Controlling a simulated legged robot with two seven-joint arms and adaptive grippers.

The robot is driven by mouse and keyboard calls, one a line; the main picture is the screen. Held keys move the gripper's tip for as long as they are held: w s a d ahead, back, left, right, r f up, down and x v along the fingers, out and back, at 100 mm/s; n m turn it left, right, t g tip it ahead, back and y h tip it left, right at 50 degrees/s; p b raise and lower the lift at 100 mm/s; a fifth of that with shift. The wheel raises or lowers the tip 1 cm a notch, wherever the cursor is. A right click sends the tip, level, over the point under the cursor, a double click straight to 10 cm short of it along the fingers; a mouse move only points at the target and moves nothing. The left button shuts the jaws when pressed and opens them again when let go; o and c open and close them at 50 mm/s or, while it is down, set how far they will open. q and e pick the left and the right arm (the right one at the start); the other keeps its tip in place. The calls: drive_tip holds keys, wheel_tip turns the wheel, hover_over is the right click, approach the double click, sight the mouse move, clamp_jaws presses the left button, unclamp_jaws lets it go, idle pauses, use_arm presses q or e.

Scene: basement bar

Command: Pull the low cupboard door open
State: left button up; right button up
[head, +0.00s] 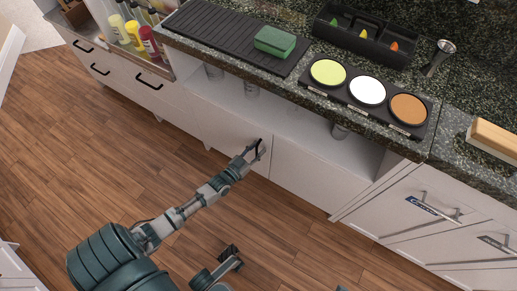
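The low cupboard has white doors under an open shelf. The left door (225,128) and the right door (312,180) look flush with the front. My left gripper (256,152) is at the left door's right edge, by a small dark handle (260,146). The fingers overlap the handle in the picture, and I cannot tell whether they are closed on it. My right gripper (231,254) is low over the wooden floor, away from the cupboard, and its finger opening is too small to judge.
Above the cupboard, a dark stone counter holds a drip mat (215,32), a green sponge (275,40), a tray of three round dishes (367,91) and a black caddy (363,35). Drawers with dark handles (149,81) are at left. Bare wooden floor (100,150) lies before the cupboard.

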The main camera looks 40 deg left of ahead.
use_arm(q)
drive_tip(key=shift+a, duration=0.1)
clamp_jaws()
drive_tip(key=shift+s, duration=0.15)
